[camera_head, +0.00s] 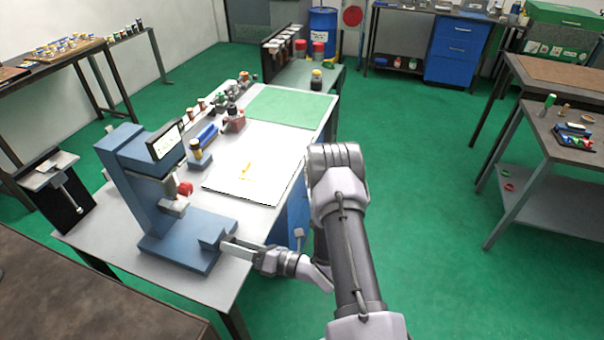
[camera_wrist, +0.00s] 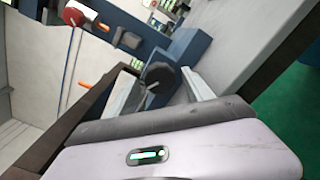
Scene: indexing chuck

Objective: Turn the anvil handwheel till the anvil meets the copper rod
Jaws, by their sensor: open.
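The blue bench machine (camera_head: 145,195) stands on the near end of the white-topped bench, with a red knob (camera_head: 185,188) on its head. The red knob also shows at upper left in the wrist view (camera_wrist: 73,17). My gripper (camera_head: 231,244) is at the low blue block (camera_head: 214,233) on the machine's base. In the wrist view my gripper (camera_wrist: 162,90) is open, and a dark round handwheel (camera_wrist: 157,74) shows between its fingers. I cannot tell whether the fingers touch it. In the head view my gripper hides the handwheel. I cannot make out the copper rod or its gap to the anvil.
A white sheet (camera_head: 255,184) with a small yellow item and a green mat (camera_head: 290,107) lie farther along the bench. Small tools and containers line its left edge. A dark stand (camera_head: 60,196) is left of the machine. Green floor is open to the right.

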